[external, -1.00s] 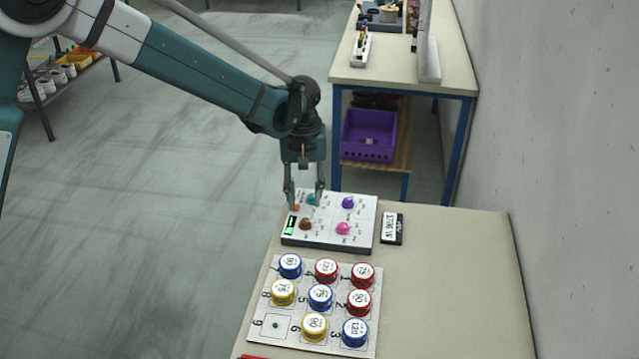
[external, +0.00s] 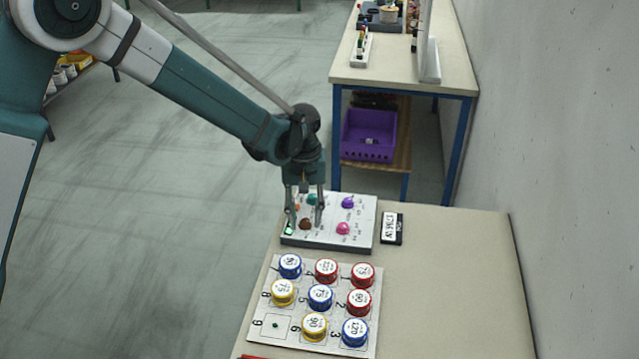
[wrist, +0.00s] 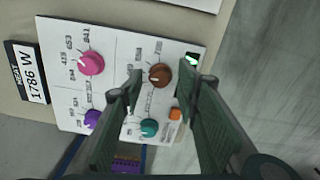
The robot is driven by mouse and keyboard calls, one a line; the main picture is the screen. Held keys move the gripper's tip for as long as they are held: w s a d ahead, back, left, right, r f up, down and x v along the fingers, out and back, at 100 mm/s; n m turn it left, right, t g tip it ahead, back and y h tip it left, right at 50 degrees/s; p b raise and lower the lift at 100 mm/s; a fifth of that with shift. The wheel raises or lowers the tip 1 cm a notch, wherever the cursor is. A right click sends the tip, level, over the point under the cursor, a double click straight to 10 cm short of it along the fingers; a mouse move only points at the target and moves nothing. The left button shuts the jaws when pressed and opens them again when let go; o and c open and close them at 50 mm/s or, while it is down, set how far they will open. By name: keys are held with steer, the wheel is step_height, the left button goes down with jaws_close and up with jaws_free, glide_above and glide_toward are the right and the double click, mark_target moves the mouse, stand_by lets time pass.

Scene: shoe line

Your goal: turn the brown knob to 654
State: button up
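The brown knob (external: 305,224) sits on the white control panel (external: 360,240) near its front left. In the wrist view the brown knob (wrist: 160,75) lies just beyond the fingertips, between their lines. My gripper (external: 304,226) points down over the panel, its fingers open on either side of the brown knob; in the wrist view my gripper (wrist: 162,85) shows an empty gap. I cannot tell whether a finger touches the knob. Small numbers are printed around it, too small to read surely. A lit green display (wrist: 193,61) is partly hidden by a finger.
The panel also carries a pink knob (external: 343,228), a purple knob (external: 348,202), a teal knob (wrist: 149,127) and an orange button (wrist: 175,113). A black label block (external: 392,229) stands right of the panel. A board of coloured round pieces (external: 270,327) lies in front.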

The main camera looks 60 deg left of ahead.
steer(key=c, duration=0.9)
steer(key=m+b, duration=0.2)
steer(key=m, duration=0.1)
steer(key=shift+f, duration=0.1)
steer(key=shift+m+b, duration=0.7)
steer(key=shift+m, duration=1.7)
steer(key=o, duration=0.9)
